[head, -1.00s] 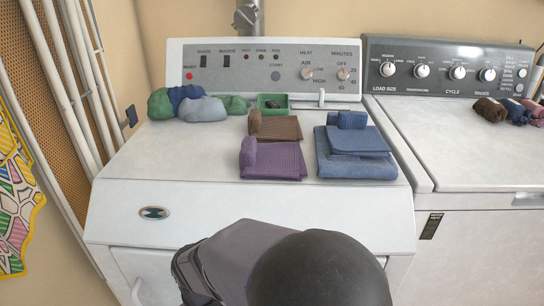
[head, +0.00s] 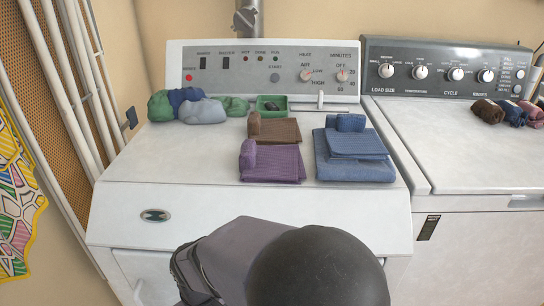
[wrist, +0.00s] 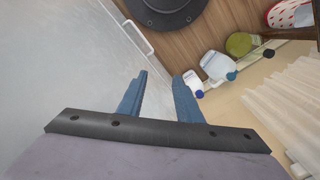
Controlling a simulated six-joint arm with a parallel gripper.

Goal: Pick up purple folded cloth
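The purple folded cloth (head: 275,165) lies flat on top of the left white machine, near its front middle. A small rolled purple piece (head: 248,153) stands at its left edge. My arm shows at the bottom of the head view, in front of the machine, and hides my gripper there. In the wrist view my gripper (wrist: 160,95) has two blue fingers spread apart with nothing between them. The purple cloth does not show in the wrist view.
A brown folded cloth (head: 280,131) lies behind the purple one, and blue folded cloths (head: 350,168) lie to its right. The top's front left is clear. Bottles (wrist: 218,66) stand on the floor.

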